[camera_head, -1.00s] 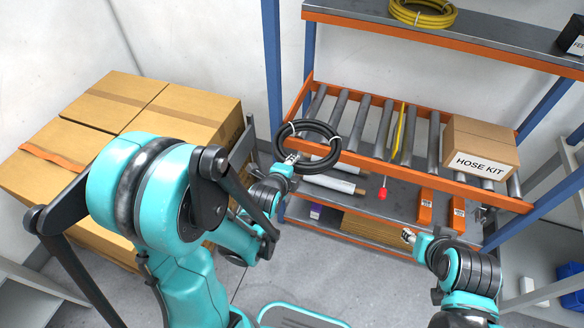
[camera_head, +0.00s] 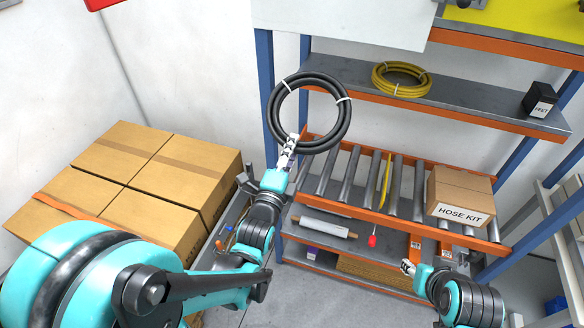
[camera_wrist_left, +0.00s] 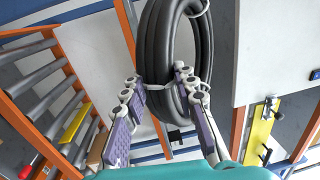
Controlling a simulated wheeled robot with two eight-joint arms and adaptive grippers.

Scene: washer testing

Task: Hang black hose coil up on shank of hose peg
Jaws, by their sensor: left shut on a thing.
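The black hose coil (camera_head: 309,112) is bound with white ties and is held upright as a ring in front of the shelf rack. My left gripper (camera_head: 291,144) is shut on the lower left of the coil. In the left wrist view the coil (camera_wrist_left: 172,50) rises between the fingers (camera_wrist_left: 160,92). My right gripper (camera_head: 408,267) is low by the rack's front, apart from the coil; its jaw opening is too small to tell. I cannot make out the hose peg in either view.
A yellow hose coil (camera_head: 401,80) and a black box (camera_head: 539,100) sit on the upper shelf (camera_head: 470,98). The HOSE KIT box (camera_head: 460,196) stands on the roller shelf. A white panel (camera_head: 345,22) is above the rack. Cardboard boxes (camera_head: 130,185) are stacked at left.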

